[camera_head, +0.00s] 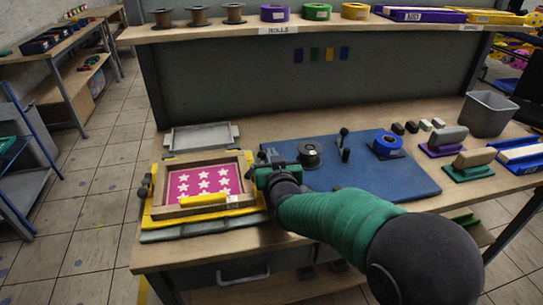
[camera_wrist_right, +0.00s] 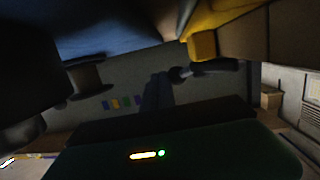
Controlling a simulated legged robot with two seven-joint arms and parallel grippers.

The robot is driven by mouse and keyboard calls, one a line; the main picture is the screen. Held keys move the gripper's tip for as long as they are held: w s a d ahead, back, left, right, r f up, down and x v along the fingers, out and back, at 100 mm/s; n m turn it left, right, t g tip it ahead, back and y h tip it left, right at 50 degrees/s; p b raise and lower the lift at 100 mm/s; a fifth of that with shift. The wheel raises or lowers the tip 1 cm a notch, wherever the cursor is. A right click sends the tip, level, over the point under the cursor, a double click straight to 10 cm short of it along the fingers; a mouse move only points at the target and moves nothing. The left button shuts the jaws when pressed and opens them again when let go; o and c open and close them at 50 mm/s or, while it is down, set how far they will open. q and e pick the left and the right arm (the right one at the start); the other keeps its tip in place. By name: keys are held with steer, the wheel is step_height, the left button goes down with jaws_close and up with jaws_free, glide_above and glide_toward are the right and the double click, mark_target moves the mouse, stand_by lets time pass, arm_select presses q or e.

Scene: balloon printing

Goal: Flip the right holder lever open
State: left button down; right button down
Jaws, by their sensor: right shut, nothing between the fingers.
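The printing frame (camera_head: 233,205), yellow and wooden around a pink screen with white stars (camera_head: 200,182), lies at the left of the bench. A dark lever (camera_head: 145,186) shows at its left side. My right gripper (camera_head: 262,166) is at the frame's right edge, shut with nothing between its fingers. It hides most of the right holder lever in the head view. In the dark wrist view, a black lever-like part (camera_wrist_right: 208,68) sits beside a yellow block (camera_wrist_right: 201,45), close to the fingers. I cannot tell whether they touch. My left gripper is not in view.
A grey tray (camera_head: 201,137) is behind the frame. Blocks and a grey bin (camera_head: 487,113) stand at right.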

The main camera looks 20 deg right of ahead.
stand_by(0.8)
steer(key=b+v, duration=0.1)
steer(key=v, duration=1.5)
steer(key=shift+s+a+b, duration=0.15)
steer(key=shift+s+b, duration=0.15)
steer(key=shift+s, duration=0.05)
